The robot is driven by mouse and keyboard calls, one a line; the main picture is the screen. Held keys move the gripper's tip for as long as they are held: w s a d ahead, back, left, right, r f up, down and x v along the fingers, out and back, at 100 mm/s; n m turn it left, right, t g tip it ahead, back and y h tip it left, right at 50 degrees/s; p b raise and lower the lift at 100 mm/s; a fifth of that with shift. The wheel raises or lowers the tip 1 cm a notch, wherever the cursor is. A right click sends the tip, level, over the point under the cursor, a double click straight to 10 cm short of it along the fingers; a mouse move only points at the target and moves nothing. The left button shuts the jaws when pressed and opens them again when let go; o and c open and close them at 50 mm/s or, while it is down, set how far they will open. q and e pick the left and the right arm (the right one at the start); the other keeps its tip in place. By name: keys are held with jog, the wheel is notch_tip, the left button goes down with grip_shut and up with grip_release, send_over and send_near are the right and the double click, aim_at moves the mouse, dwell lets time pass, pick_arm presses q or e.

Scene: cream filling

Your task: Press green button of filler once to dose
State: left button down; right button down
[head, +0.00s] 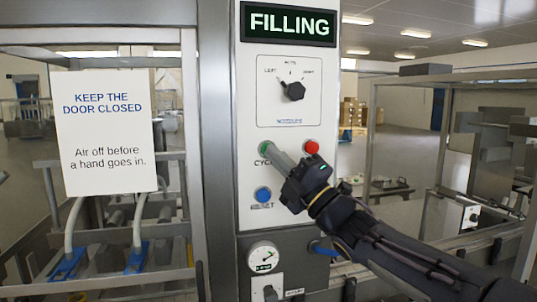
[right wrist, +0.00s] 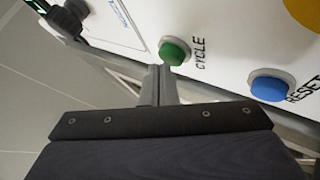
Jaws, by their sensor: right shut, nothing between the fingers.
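The green button (head: 263,147), labelled CYCLE, is partly hidden by my right gripper (head: 272,149). My left gripper is not in view.
A red button (head: 312,147) is right of the green one, and a blue RESET button (head: 263,195) is below it. A black selector knob (head: 293,91) is above. A gauge (head: 263,257) sits lower down. A door sign (head: 105,132) hangs at left.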

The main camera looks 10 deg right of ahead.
jog(key=shift+s, duration=0.5)
jog(key=shift+b, duration=0.3)
jog(key=s+b, duration=0.2)
jog(key=s, duration=0.3)
jog(key=shift+d+b, duration=0.1)
jog(key=shift+b, duration=0.2)
